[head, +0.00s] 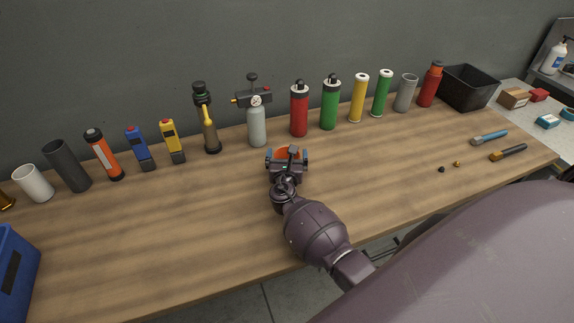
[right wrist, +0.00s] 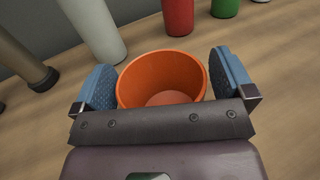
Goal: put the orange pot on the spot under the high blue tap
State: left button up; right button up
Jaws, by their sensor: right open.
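The orange pot (right wrist: 163,78) is a small open round cup standing upright on the wooden bench, empty inside. In the head view only a bit of its orange rim (head: 287,151) shows, mostly hidden by my right gripper (head: 287,160). In the right wrist view the blue-padded fingers of my right gripper (right wrist: 165,85) stand open on both sides of the pot, very close to its walls. I cannot tell whether either pad touches it. The high blue tap and the spot under it are not in view. My left gripper is not in view.
A row of bottles and tools lines the bench (head: 150,240) by the wall. A grey gas bottle (head: 257,126) and a red canister (head: 299,112) stand just behind the pot. A blue bin (head: 14,275) is at left, a black bin (head: 466,88) at right. The bench front is largely clear.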

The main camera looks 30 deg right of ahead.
jog(key=c, duration=1)
